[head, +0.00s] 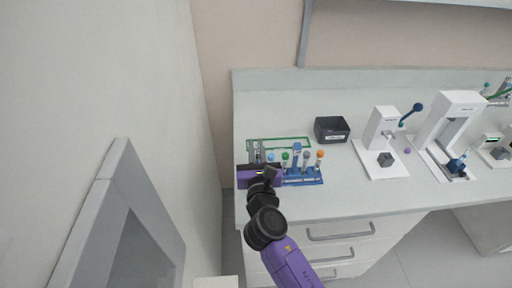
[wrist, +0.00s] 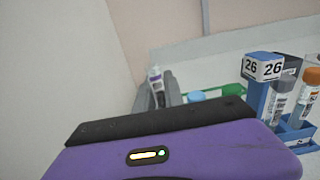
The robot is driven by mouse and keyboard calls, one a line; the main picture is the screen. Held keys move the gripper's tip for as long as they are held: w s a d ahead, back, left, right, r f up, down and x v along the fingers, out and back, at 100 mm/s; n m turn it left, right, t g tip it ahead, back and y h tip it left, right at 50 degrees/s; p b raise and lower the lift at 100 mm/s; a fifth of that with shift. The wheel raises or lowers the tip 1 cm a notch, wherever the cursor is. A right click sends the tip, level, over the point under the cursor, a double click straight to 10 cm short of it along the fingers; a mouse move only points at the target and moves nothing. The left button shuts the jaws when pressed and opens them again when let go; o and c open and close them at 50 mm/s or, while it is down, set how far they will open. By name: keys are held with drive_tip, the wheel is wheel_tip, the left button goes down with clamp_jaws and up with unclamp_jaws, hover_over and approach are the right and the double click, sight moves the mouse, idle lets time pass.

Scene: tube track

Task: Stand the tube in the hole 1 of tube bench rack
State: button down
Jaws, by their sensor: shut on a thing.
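The blue tube bench rack (head: 303,181) stands near the front left of the bench and holds several capped tubes. A blue post on it carries a label reading 26 (wrist: 267,69). The tube looks about upright in the wrist view. Its lower end is hidden behind my purple gripper body. In the head view my gripper (head: 257,152) hides the rack's left end, so I cannot see hole 1 or whether the tube touches it.
A green-edged rack (head: 290,139) lies just behind the blue one. Orange-capped (head: 320,154) and grey-capped (head: 306,155) tubes stand to the right. A dark box (head: 332,130) and white devices (head: 380,132) stand farther right. A wall is close on the left.

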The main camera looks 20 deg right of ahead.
drive_tip(key=shift+f+b, duration=0.3)
drive_tip(key=shift+f, duration=0.25)
drive_tip(key=shift+f+b, duration=0.4)
drive_tip(key=shift+f, duration=0.8)
idle(1.2)
drive_tip(key=shift+f, duration=0.3)
drive_tip(key=shift+f+b, duration=0.1)
drive_tip(key=shift+b, duration=0.2)
drive_tip(key=c, duration=1.4)
unclamp_jaws()
drive_tip(key=shift+o, duration=0.2)
